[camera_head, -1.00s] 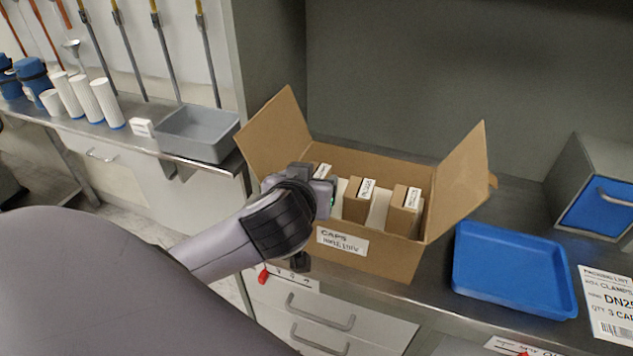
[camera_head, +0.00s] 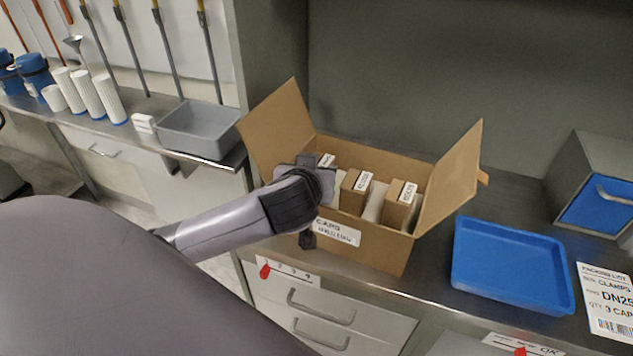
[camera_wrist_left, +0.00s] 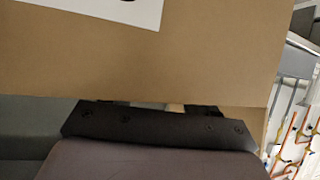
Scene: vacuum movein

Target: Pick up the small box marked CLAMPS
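An open cardboard carton (camera_head: 385,252) stands on the bench, with a handwritten label on its front. Inside it is a row of small brown boxes with white labels: a right one (camera_head: 396,213), a middle one (camera_head: 350,198), and a left one whose label (camera_head: 326,160) shows beside my gripper. The small labels are too blurred to read, so I cannot tell which says CLAMPS. My left gripper (camera_head: 312,178) is at the carton's left end, over its front edge. In the left wrist view, cardboard (camera_wrist_left: 150,65) with a white label covers the fingers. My right gripper is out of view.
A blue tray (camera_head: 510,268) lies right of the carton, beside a packing list (camera_head: 607,300) reading CLAMPS. A blue-fronted grey bin (camera_head: 597,208) stands behind. The carton's raised side flaps (camera_head: 268,125) flank its opening. A grey tub (camera_head: 200,132) sits on the left counter.

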